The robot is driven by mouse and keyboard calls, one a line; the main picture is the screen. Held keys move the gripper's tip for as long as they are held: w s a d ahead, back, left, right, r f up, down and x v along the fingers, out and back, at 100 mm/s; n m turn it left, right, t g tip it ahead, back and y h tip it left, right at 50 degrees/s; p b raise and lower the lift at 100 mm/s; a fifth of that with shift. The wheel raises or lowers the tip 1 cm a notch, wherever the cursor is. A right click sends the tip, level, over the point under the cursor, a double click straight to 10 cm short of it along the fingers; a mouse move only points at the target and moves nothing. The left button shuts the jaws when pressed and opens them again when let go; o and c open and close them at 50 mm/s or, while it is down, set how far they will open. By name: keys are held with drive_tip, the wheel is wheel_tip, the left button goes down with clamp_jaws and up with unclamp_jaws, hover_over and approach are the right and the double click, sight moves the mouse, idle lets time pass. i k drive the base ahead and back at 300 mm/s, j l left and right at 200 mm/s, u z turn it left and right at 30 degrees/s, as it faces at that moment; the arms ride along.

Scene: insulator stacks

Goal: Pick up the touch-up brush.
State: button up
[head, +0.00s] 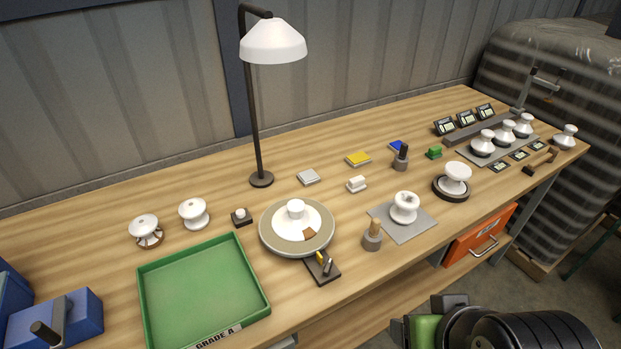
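A slim tan-handled tool that may be the touch-up brush (375,225) stands upright in a small grey cup (372,241) near the front edge of the bench. Its bristles are not visible. A second upright dark-handled tool (403,151) stands in a brown holder (400,163) farther back. Dark ribbed parts of my arm and what looks like my gripper (425,325) show at the bottom right, below the bench's front edge and well apart from both tools. The fingertips are not clear, so I cannot tell whether it is open.
A grey mat (382,219) with a white insulator (404,208) lies right of the cup. A round turntable (269,236) and a green tray (148,304) are to the left. A tall lamp (254,120) stands behind. An orange drawer (462,252) hangs under the bench.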

sight(374, 231)
drive_tip(key=i+u, duration=0.25)
drive_tip(key=u, duration=0.2)
drive_tip(key=i+u, duration=0.25)
drive_tip(key=u, duration=0.25)
